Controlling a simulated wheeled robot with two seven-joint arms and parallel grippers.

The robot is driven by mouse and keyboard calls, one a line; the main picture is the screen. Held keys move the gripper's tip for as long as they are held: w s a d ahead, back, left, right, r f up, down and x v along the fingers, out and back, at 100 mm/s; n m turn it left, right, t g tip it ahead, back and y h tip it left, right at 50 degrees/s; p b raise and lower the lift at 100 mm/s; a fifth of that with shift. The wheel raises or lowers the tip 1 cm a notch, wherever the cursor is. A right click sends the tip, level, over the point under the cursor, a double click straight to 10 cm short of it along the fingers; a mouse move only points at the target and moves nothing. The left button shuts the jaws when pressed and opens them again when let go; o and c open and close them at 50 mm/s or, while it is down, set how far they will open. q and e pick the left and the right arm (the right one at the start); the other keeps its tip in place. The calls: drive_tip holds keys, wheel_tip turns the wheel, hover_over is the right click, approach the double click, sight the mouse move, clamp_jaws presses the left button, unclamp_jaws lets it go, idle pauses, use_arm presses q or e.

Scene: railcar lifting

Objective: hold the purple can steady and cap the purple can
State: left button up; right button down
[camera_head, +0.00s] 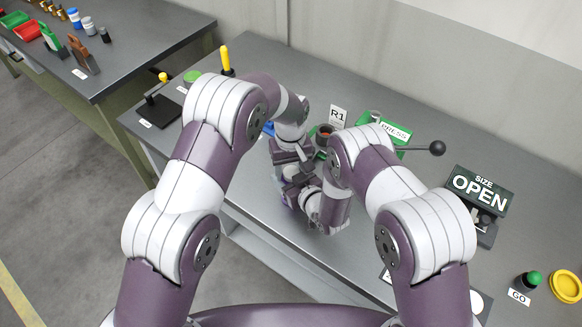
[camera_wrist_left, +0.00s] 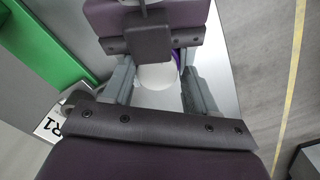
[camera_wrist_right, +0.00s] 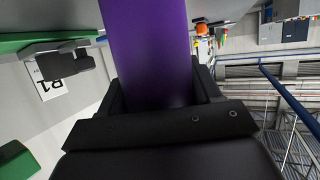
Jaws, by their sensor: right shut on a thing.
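The purple can (camera_wrist_right: 150,45) fills the middle of the right wrist view, between the fingers of my right gripper (camera_wrist_right: 155,95), which is shut on it. In the left wrist view a white rounded piece (camera_wrist_left: 158,77), perhaps the cap, sits between the fingers of my left gripper (camera_wrist_left: 160,88). I cannot tell whether the fingers touch it. A purple sliver (camera_wrist_left: 181,60) shows just beyond it. In the head view both grippers are close together over the table, and my arms hide most of the can.
The grey workbench (camera_head: 370,240) holds a green PRESS station (camera_head: 395,131) with a black-knobbed lever (camera_head: 436,148), an R1 sign (camera_head: 338,117), a SIZE OPEN sign (camera_head: 479,188), a green GO button (camera_head: 531,279) and a yellow ring (camera_head: 566,284). The bench's front middle is clear.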

use_arm(q)
drive_tip(key=shift+d, duration=0.2)
use_arm(e)
drive_tip(key=shift+a, duration=0.1)
use_arm(q)
drive_tip(key=shift+r, duration=0.2)
wheel_tip(320, 180, up, 4)
drive_tip(key=shift+a+r, duration=0.1)
drive_tip(key=o, duration=0.5)
use_arm(e)
drive_tip(key=shift+c, duration=0.7)
unclamp_jaws()
use_arm(q)
wheel_tip(320, 180, down, 3)
drive_tip(key=shift+r+b, duration=0.2)
drive_tip(key=shift+b, duration=1.05)
use_arm(e)
drive_tip(key=v, duration=1.2)
drive_tip(key=shift+s+d, duration=0.25)
drive_tip(key=shift+d, duration=0.05)
